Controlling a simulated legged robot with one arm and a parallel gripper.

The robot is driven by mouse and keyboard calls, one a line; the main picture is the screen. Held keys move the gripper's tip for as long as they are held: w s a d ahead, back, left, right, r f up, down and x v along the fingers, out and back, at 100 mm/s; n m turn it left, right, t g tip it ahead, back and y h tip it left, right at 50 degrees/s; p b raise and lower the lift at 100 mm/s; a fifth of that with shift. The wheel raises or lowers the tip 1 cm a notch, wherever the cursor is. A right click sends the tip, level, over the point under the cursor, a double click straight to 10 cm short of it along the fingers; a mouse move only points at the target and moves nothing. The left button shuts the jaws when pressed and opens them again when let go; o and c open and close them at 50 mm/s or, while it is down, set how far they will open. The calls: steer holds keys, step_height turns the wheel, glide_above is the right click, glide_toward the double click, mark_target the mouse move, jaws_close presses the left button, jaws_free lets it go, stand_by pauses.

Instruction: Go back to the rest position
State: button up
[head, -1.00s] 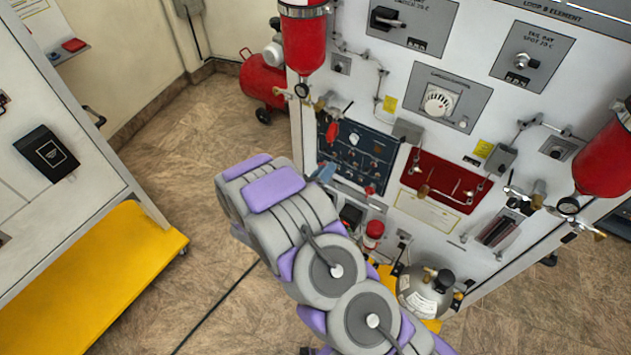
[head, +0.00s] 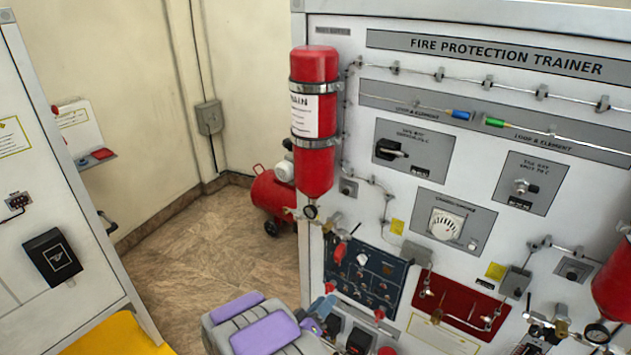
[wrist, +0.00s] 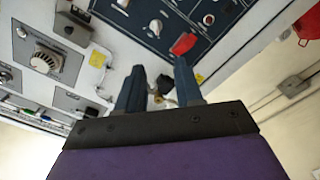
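My gripper (wrist: 158,84) shows in the wrist view as two blue fingers standing apart. No held object shows between them; brass fittings appear behind the gap. In the head view, part of my arm is at the bottom edge, and the blue fingertips (head: 325,306) show just in front of the trainer's lower left side. The fire protection trainer (head: 480,95) is a white panel with switches, a dial and gauges. Its dark blue panel (head: 365,275) and the red cover (wrist: 183,44) are close to the fingers in the wrist view. I cannot tell whether the fingers touch anything.
A red fire bottle (head: 314,165) hangs on the trainer's left side, and another (head: 612,285) is at the right edge. A red compressor tank (head: 274,197) stands on the floor behind. A white cabinet (head: 45,200) stands left. Bare floor (head: 205,245) lies between them.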

steer(key=w+a+f+m+g+y+b, duration=0.1)
steer(key=w+a+m+g+y+b, duration=0.1)
steer(key=w+a+g+y+b, duration=0.45)
steer(key=s+a+r+y+b, duration=0.2)
steer(key=s+r+y, duration=0.2)
steer(key=s+y, duration=0.45)
steer(key=s+d+g+h+b, duration=0.1)
steer(key=s+d, duration=0.5)
steer(key=s, duration=0.6)
steer(key=s+d+r+g+h+b, duration=0.1)
steer(key=s+d+g, duration=0.4)
steer(key=s, duration=0.7)
steer(key=s+d+r+g+h+b, duration=0.1)
steer(key=s+d+g+b, duration=0.3)
steer(key=s+d, duration=0.4)
steer(key=s+h+b, duration=0.1)
steer(key=s, duration=0.3)
steer(key=shift+s+d, duration=0.35)
steer(key=shift+o, duration=0.4)
